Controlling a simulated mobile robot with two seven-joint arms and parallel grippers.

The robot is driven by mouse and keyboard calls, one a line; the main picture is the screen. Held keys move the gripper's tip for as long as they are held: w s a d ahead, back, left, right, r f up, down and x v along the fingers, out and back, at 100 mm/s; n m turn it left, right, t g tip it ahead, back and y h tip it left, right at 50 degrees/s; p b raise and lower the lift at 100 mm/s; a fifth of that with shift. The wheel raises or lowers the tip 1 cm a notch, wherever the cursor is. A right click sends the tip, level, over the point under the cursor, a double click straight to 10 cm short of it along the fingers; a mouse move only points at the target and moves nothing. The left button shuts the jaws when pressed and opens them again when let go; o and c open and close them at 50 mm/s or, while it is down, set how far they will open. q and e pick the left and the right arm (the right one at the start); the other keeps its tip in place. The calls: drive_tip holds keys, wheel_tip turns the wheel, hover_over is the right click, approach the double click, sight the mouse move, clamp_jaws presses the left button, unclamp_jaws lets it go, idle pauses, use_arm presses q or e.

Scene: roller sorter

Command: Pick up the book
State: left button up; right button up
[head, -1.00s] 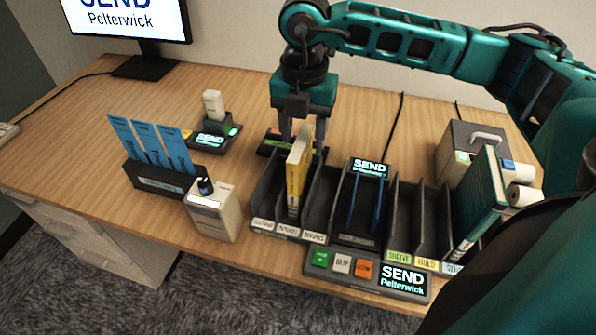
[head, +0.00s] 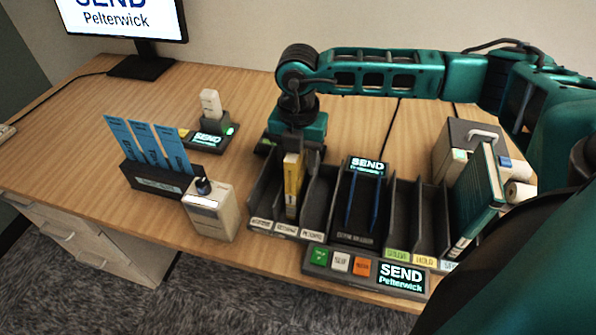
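A yellow book (head: 293,181) stands upright in the middle slot of the left part of the dark sorter (head: 264,196). My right gripper (head: 298,150) is low over the book's top and far end, pointing down. Its fingers are mostly hidden against the book and slot walls, so I cannot tell whether they are shut on it. A teal book (head: 481,205) stands leaning in the right end of the sorter. My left gripper is out of view.
A lit SEND panel with buttons (head: 361,267) lies in front of the sorter. A beige box with a knob (head: 209,213) and a holder with blue cards (head: 150,178) stand left. A grey case (head: 456,143) stands back right. The table's left middle is clear.

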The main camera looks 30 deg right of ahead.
clamp_jaws()
idle(0.3)
drive_tip(key=shift+r, duration=0.1)
